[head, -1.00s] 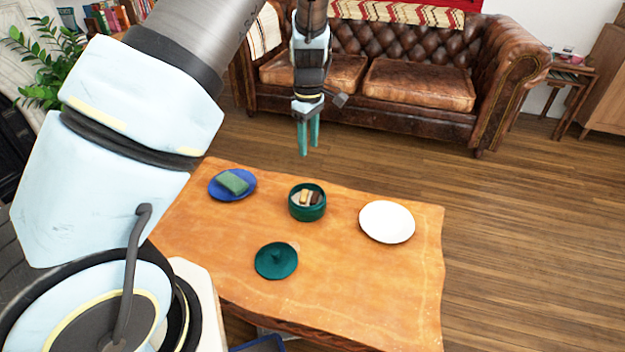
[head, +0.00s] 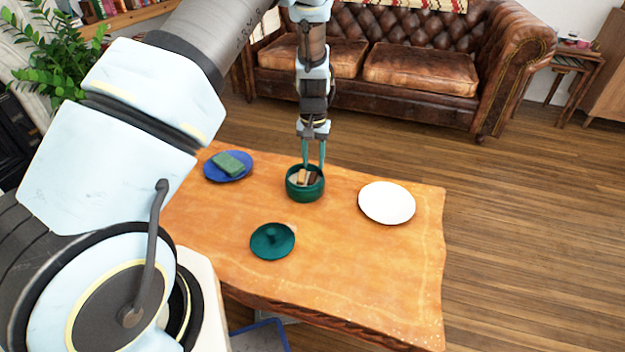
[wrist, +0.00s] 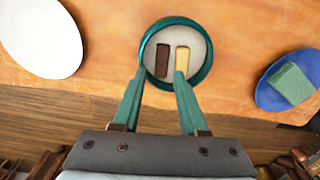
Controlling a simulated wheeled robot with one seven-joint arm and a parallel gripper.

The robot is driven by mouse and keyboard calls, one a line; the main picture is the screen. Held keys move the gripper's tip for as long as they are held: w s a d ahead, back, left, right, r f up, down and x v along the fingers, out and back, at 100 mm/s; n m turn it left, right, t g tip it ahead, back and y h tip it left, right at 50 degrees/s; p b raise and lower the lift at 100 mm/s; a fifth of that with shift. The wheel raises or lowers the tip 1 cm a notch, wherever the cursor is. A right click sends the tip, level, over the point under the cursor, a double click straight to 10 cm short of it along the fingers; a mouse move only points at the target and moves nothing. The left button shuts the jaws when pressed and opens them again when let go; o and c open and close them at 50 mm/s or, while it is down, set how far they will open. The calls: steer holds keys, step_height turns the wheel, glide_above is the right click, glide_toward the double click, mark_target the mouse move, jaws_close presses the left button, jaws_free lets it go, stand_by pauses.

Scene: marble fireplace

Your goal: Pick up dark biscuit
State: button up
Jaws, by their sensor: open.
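The dark biscuit (wrist: 162,60) lies in a round green pot (wrist: 142,45), beside a pale biscuit (wrist: 182,58). In the head view the dark biscuit (head: 313,178) is on the right inside the pot (head: 305,192), next to the pale one. My gripper (head: 313,166) points down at the back of the pot's opening, its green fingers apart and nothing between them. In the wrist view the gripper's (wrist: 160,78) left fingertip is near the pot's left rim and the right one overlaps the pale biscuit's near end. I cannot tell how deep the tips are.
A green lid (head: 272,241) lies on the wooden table (head: 350,270) in front of the pot. A white plate (head: 387,202) is to the right. A blue plate (head: 212,172) with a green block (head: 229,163) is to the left. A leather sofa (head: 420,75) stands behind.

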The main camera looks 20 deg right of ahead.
mark_target(312, 179)
steer(key=shift+s+a+f, duration=0.1)
steer(key=shift+a+f, duration=0.05)
steer(key=shift+f, duration=1.25)
steer(key=shift+s+a+f, duration=0.1)
steer(key=shift+a+f, duration=0.05)
steer(key=shift+f, duration=1.25)
steer(key=shift+c, duration=0.4)
steer(key=shift+s+f, duration=0.1)
steer(key=c, duration=0.6)
steer(key=shift+f, duration=0.15)
steer(key=shift+w+r, duration=0.2)
steer(key=shift+r, duration=0.15)
